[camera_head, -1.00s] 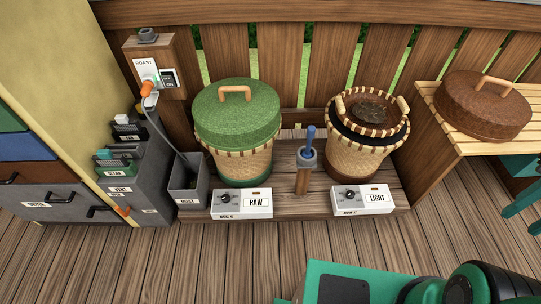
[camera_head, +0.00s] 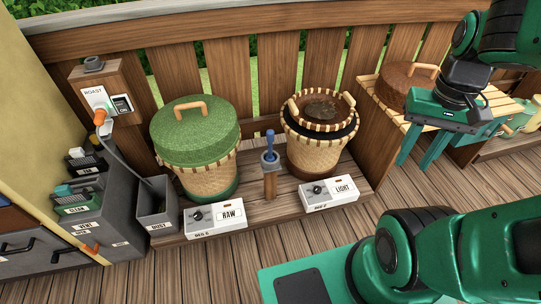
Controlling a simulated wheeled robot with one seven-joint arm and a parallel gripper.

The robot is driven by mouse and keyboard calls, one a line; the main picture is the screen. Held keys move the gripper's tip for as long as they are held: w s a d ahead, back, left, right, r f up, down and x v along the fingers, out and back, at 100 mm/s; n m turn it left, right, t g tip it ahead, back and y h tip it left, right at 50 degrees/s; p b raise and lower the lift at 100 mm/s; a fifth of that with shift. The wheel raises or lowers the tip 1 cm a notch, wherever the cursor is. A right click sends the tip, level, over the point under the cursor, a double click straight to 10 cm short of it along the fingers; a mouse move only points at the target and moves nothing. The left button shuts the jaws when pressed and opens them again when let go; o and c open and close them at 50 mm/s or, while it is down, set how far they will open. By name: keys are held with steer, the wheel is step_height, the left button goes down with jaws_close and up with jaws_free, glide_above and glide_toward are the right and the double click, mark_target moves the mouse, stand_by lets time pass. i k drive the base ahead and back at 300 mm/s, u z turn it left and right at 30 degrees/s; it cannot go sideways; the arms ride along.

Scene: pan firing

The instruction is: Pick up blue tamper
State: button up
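The blue tamper (camera_head: 270,142) stands upright in a grey holder (camera_head: 270,160) on top of a short wooden post. The post rises from the low wooden platform between the two baskets. My gripper (camera_head: 440,112) is at the upper right in the head view, well to the right of the tamper and apart from it.
A green-lidded basket (camera_head: 195,135) stands left of the post, and an open basket (camera_head: 320,130) stands right of it. A brown lid (camera_head: 398,75) rests on the right-hand bench. Floor in front is clear.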

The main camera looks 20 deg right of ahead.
mark_target(269, 158)
steer(key=u, duration=0.05)
steer(key=i, duration=1)
steer(key=z, duration=0.1)
